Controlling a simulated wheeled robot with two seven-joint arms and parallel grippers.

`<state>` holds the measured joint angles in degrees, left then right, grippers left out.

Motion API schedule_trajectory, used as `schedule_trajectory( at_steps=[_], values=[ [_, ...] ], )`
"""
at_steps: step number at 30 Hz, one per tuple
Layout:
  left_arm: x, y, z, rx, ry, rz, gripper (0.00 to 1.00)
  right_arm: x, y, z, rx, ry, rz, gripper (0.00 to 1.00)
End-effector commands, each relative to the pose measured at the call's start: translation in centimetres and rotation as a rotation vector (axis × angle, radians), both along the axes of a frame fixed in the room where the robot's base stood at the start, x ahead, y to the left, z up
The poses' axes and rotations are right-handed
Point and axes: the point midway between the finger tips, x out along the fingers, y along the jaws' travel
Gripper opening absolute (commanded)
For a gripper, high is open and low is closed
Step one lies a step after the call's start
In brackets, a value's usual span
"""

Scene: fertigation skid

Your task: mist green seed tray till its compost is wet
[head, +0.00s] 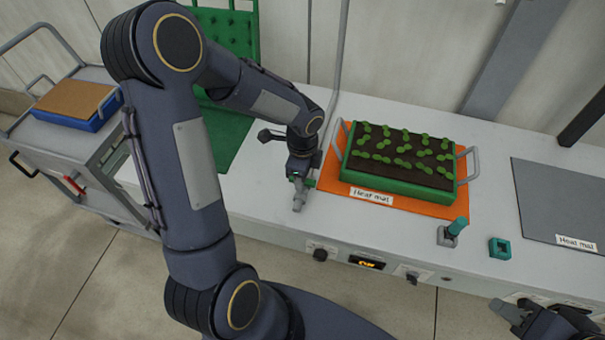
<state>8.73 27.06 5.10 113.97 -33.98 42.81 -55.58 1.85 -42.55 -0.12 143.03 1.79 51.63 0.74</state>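The green seed tray (398,188) sits on an orange heat mat (335,190) on the bench. Its compost is dark brown, with rows of small green seedlings. Grey loop handles stand at both ends of the tray. My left gripper (299,204) points down over the bench, just left of the mat and apart from the tray. A small green part shows beside its fingers; I cannot tell what it belongs to or whether the fingers are shut on it. My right gripper (503,309) is low at the bottom right, in front of the bench, partly cut off.
A teal-topped piece in a grey holder (448,237) and a teal square fitting (500,248) stand near the bench's front edge. A grey heat mat (570,205) lies bare at right. A cart at left carries a blue tray (98,115). Knobs line the bench front.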

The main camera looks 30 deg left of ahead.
Motion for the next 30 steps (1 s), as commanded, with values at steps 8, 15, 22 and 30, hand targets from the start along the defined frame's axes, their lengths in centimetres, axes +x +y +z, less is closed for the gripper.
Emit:
schedule_trajectory(
  at_steps=[8, 15, 22, 30],
  values=[
    [0.2, 0.0, 3.8, 0.001, -0.007, 0.001, 0.38, 0.0, 0.0, -0.1, 0.000, 0.000, 0.000, 0.34],
    [0.1, 0.0, 7.1, 0.001, -0.004, 0.000, 0.38, 0.0, 0.0, -0.2, 0.000, 0.000, 0.000, 0.34],
    [0.0, 0.0, 7.8, -0.001, -0.001, -0.001, 0.38, 0.0, 0.0, -0.2, 0.000, 0.000, 0.000, 0.34],
    [0.0, 0.0, 7.7, 0.000, -0.001, -0.001, 0.38, 0.0, 0.0, -0.2, 0.000, 0.000, 0.000, 0.34]
  ],
)
